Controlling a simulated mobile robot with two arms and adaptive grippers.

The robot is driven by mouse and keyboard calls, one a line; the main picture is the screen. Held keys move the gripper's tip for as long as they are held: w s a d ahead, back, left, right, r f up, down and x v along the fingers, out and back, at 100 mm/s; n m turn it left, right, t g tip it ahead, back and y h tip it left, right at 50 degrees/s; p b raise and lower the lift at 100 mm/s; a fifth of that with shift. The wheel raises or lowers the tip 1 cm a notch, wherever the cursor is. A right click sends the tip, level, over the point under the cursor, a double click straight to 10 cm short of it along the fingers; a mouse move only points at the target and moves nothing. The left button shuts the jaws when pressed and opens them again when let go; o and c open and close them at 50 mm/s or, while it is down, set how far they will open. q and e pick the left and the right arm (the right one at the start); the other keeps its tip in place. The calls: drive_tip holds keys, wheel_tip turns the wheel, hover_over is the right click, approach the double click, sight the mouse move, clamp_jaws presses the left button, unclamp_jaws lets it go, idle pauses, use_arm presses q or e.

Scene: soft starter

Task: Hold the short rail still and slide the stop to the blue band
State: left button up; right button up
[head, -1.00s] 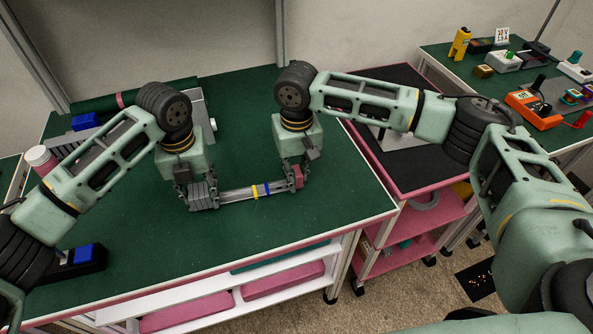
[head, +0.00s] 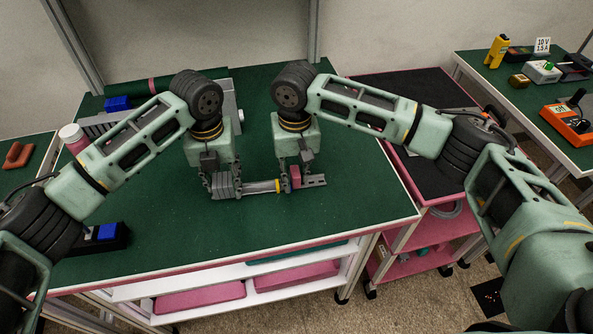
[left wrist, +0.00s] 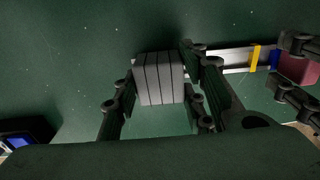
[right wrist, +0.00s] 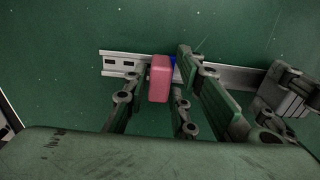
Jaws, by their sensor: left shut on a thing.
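The short metal rail (head: 262,187) lies across the green bench top, with a yellow band (left wrist: 254,58) and a blue band (left wrist: 274,60). My left gripper (head: 224,186) is shut on the grey ribbed block (left wrist: 159,78) at the rail's left end. The dark red stop (right wrist: 159,79) sits on the rail right beside the blue band, which shows as a thin sliver in the right wrist view (right wrist: 173,69). My right gripper (right wrist: 163,80) has its fingers on both sides of the stop, with small gaps. The rail's slotted end (right wrist: 122,64) sticks out past the stop.
A black box with a blue part (head: 107,233) stands at the bench's front left. A pink-and-white jar (head: 73,137) and grey equipment are behind my left arm. A dark-topped pink cart (head: 447,182) adjoins on the right. The bench in front of the rail is clear.

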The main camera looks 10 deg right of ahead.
sight(295, 170)
drive_tip(key=shift+o, duration=0.9)
drive_tip(key=shift+r, duration=0.1)
wheel_tip(295, 170, up, 12)
use_arm(q)
drive_tip(key=o, duration=1.4)
drive_tip(key=shift+r, duration=0.1)
